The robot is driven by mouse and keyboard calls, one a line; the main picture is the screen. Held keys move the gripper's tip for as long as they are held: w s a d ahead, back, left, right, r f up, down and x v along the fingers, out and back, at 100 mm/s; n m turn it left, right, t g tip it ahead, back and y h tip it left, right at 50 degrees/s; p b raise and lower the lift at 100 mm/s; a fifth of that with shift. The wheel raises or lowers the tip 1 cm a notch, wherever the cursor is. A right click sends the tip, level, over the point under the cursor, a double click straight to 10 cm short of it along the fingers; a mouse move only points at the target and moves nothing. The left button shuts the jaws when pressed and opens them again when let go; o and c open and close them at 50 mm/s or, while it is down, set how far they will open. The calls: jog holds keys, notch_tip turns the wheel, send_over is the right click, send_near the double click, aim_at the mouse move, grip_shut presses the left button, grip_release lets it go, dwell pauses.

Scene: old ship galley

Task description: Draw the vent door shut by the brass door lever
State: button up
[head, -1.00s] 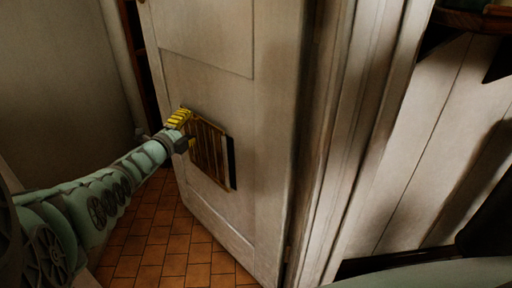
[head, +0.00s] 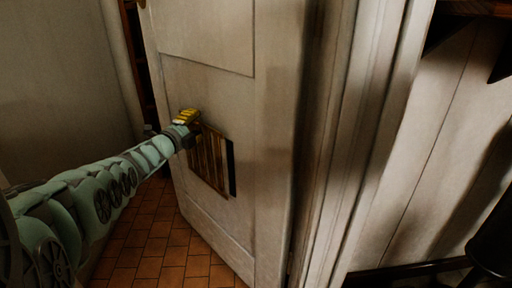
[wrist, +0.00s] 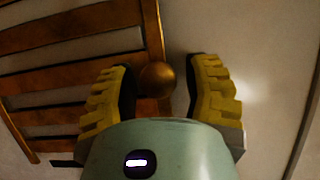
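The vent door (head: 208,162) is a brown slatted panel in the lower part of a white door. A dark strip shows along its right edge in the head view. I cannot tell exactly how far it stands open. The brass door lever (wrist: 157,78) shows as a round brass end beside the slats (wrist: 70,60) in the wrist view. My gripper (wrist: 162,92) has its two yellow ribbed fingers apart, one on each side of the lever's end. The left finger is very close to it; contact is unclear. In the head view my gripper (head: 187,121) is at the vent door's upper left and hides the lever.
The white door (head: 270,120) stands at an angle beside a pale frame (head: 345,140). Tiled floor (head: 150,235) lies below at the left. A dark object (head: 490,235) is at the right edge, and a wooden shelf (head: 470,8) is at the upper right.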

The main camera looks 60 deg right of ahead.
grip_shut()
jog(key=shift+a+p, duration=0.15)
jog(key=shift+p, duration=0.15)
